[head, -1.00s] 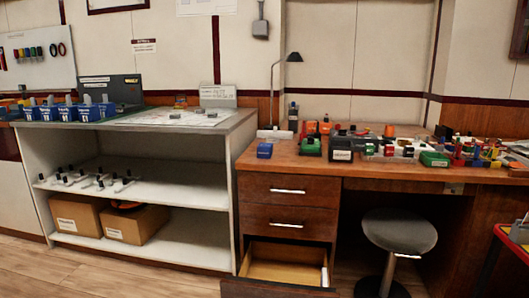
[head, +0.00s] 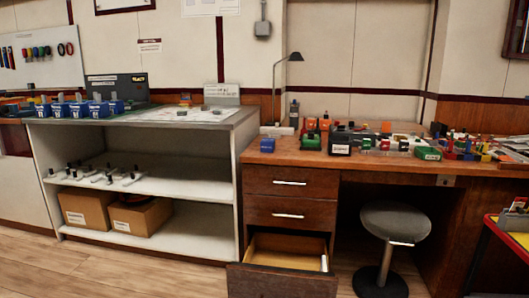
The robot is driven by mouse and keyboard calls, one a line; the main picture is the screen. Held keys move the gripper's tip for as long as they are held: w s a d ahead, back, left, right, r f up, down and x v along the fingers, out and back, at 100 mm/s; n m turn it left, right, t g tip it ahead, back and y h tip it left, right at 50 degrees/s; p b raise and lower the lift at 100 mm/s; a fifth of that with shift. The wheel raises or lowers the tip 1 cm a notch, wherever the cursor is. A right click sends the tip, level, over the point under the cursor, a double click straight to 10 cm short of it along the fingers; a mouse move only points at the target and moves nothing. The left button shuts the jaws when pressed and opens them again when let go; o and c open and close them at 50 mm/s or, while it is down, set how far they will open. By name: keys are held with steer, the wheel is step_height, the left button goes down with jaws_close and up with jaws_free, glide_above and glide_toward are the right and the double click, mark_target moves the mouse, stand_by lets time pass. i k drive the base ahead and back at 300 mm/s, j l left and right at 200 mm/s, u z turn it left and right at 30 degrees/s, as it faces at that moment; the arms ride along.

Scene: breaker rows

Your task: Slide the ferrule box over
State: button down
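Several small boxes stand on the brown desk (head: 400,166), and their labels are too small to read, so I cannot tell which is the ferrule box. A small blue box (head: 267,145) stands alone near the desk's left end. A black box with a white label (head: 340,143) stands near the front edge, with a green box (head: 310,141) to its left. Another green box (head: 428,153) lies farther right near the front edge. My gripper is not in view.
The desk's lowest drawer (head: 290,280) is pulled open, showing a pale interior. A round stool (head: 396,221) stands by the knee space. A white shelf unit (head: 238,190) stands left of the desk. A red-edged table (head: 507,232) is at lower right. Wooden floor is clear at lower left.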

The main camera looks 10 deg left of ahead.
mark_target(267, 144)
steer(key=k+z, duration=0.15)
steer(key=z, duration=0.2)
steer(key=k+z, duration=0.1)
steer(key=z, duration=0.3)
steer(key=k+l+z, duration=0.15)
steer(key=z, duration=0.2)
steer(key=i+j+z, duration=0.15)
steer(key=j, duration=0.85)
steer(key=i+j+z, duration=0.1)
steer(key=j, duration=0.9)
steer(key=j+z, duration=0.15)
steer(key=j, duration=0.85)
steer(key=i, duration=0.05)
